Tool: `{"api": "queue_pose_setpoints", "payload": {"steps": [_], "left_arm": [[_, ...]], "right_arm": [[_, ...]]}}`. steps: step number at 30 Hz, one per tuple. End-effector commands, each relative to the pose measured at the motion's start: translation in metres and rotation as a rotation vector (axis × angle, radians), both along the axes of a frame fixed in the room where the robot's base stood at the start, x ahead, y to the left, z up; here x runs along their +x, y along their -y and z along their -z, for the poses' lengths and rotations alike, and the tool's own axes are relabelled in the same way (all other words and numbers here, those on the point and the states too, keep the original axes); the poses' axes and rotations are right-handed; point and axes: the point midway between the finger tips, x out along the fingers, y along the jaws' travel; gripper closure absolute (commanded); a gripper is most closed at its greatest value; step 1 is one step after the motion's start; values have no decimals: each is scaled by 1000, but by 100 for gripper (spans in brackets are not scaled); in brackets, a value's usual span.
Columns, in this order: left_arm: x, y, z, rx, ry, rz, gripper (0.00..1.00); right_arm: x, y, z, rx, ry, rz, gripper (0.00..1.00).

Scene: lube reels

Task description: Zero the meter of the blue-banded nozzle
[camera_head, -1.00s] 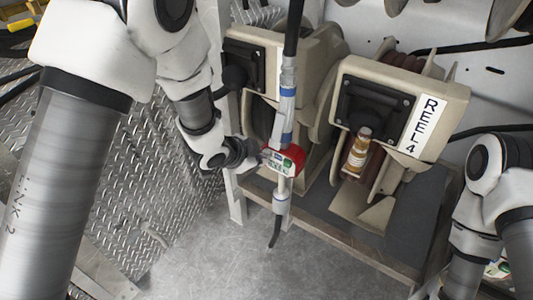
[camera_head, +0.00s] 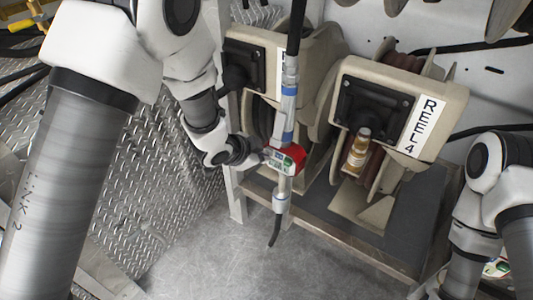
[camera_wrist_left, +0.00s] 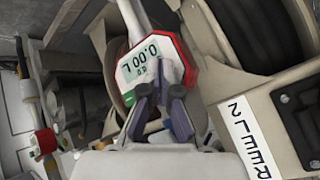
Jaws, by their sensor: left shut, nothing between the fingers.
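The blue-banded nozzle (camera_head: 287,118) hangs upright from a black hose in the middle of the head view. Its red meter (camera_head: 293,157) has a pale face. In the left wrist view the meter (camera_wrist_left: 150,62) shows large digits reading 0.00 L, with smaller figures below. My left gripper (camera_head: 260,157) is at the left side of the meter. In the left wrist view its fingertips (camera_wrist_left: 161,92) are closed with nothing held, over the lower part of the face. They hide part of the buttons, and contact is unclear. My right arm shows at the right edge, its gripper out of sight.
The REEL 4 housing (camera_head: 400,105) stands right of the nozzle, with an amber bottle-like part (camera_head: 358,152) on its front. Another reel (camera_head: 250,60) is behind the nozzle. Another nozzle with a red meter (camera_wrist_left: 45,142) shows in the left wrist view. The floor (camera_head: 215,255) below is clear.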

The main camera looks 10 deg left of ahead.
Motion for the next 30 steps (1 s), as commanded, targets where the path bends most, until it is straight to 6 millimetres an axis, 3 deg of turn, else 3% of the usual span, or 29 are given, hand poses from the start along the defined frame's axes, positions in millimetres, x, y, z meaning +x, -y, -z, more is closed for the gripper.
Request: {"api": "queue_pose_setpoints", "payload": {"steps": [13, 23, 30], "left_arm": [[-18, -6, 0, 0, 0, -1, 100], [-20, -7, 0, 0, 0, 0, 100], [-38, -14, 1, 0, -1, -1, 100]], "right_arm": [[0, 0, 6, 0, 0, 0, 60], [0, 0, 6, 0, 0, 0, 60], [0, 0, 15, 0, 0, 0, 60]]}}
